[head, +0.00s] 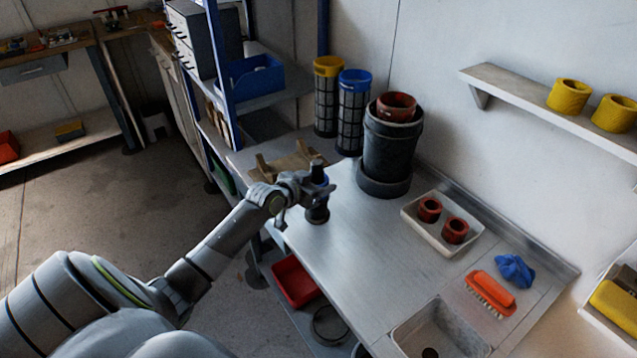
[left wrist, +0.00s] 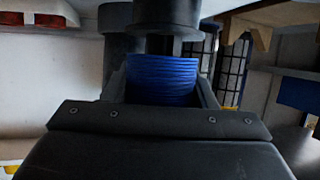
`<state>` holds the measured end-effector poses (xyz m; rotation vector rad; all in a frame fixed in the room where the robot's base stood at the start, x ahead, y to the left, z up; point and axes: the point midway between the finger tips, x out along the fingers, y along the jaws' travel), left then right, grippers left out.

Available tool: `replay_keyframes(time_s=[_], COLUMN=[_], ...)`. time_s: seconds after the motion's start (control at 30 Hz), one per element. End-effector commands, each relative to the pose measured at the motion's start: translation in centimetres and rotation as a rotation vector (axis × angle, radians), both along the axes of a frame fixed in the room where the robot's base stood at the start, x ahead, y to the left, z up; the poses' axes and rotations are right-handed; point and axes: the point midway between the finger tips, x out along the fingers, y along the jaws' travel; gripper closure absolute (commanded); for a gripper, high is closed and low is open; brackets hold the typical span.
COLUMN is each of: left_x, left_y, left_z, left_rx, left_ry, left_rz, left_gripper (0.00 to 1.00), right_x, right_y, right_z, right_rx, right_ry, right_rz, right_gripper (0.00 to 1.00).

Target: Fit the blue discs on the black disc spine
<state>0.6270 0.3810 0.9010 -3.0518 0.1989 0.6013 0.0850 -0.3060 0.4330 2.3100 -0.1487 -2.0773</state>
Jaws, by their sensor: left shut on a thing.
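My left gripper (head: 319,188) is shut on the blue discs (left wrist: 163,80), a ribbed stack between its fingers in the left wrist view. A little blue also shows at the gripper in the head view (head: 322,181). The black disc spine (head: 318,213) stands upright at the left edge of the steel bench, under the gripper. In the left wrist view, its wide black part and narrower neck (left wrist: 163,44) show directly beside the blue stack. A black post rises above the gripper in the head view. The fingers hide whether the discs are around the spine. My right gripper is out of view.
A wooden cradle (head: 290,163) lies behind the gripper. Mesh cylinders with yellow (head: 326,100) and blue (head: 352,112) rims and a dark bucket (head: 388,150) stand at the back. A white tray (head: 443,240) holds red rings.

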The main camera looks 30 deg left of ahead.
Motion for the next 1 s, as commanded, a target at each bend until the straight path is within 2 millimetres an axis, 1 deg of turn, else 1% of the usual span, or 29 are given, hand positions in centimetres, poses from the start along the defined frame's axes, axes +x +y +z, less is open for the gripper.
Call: replay_keyframes(time_s=[0.4,0.7,0.73,0.9,1.0], left_x=[0.0,0.0,0.0,0.0,0.0], left_y=[0.0,0.0,0.0,0.0,0.0], left_z=[-1.4,-1.4,-1.4,-1.4,-1.4], left_rx=[0.000,0.000,0.000,0.000,0.000], left_ry=[0.000,0.000,0.000,0.000,0.000], left_rz=[0.000,0.000,0.000,0.000,0.000], left_gripper=[0.71,0.71,0.46,0.23,0.23], right_x=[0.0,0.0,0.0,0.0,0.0], right_y=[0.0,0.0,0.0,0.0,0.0], right_z=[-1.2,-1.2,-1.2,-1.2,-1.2], right_rx=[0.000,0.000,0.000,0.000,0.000], right_ry=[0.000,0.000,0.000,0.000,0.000], right_rz=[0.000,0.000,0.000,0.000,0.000], right_gripper=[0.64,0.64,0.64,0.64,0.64])
